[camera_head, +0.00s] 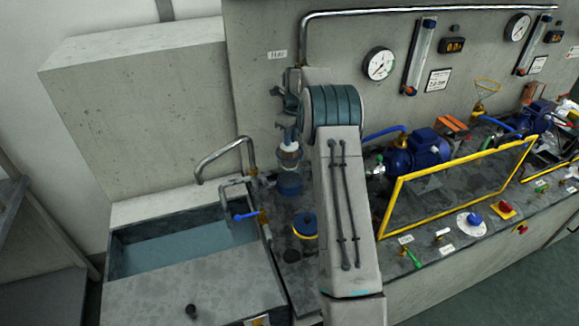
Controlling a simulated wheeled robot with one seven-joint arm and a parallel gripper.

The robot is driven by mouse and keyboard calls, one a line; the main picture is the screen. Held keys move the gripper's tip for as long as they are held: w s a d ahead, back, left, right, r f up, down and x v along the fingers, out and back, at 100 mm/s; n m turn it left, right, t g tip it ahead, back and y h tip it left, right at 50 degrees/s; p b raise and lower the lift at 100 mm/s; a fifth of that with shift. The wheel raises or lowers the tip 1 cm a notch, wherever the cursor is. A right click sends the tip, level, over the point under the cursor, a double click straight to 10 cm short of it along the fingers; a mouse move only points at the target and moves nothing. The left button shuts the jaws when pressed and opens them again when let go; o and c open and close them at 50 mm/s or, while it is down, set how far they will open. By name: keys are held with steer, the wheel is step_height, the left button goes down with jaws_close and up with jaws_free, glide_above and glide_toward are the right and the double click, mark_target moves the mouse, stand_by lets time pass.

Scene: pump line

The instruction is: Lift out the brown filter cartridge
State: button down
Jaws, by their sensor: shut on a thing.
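My gripper (289,139) points down at the middle of the view, left of my arm's large forearm. It is shut on a small pale piece with a brownish band (289,154), which looks like the filter cartridge. A blue round housing (289,184) stands on the bench directly below it. I cannot tell whether the cartridge's lower end is still inside the housing or just above it. The fingertips are small and partly blend with the piece.
A blue cap-like part with a yellow rim (305,224) lies on the bench in front. A water tank (180,247) and a bent pipe (225,152) are on the left. A yellow guard frame (455,172) and blue pump (425,148) stand on the right. A concrete wall is behind.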

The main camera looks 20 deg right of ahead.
steer(key=shift+r+p, duration=2.55)
steer(key=shift+r, duration=1.1)
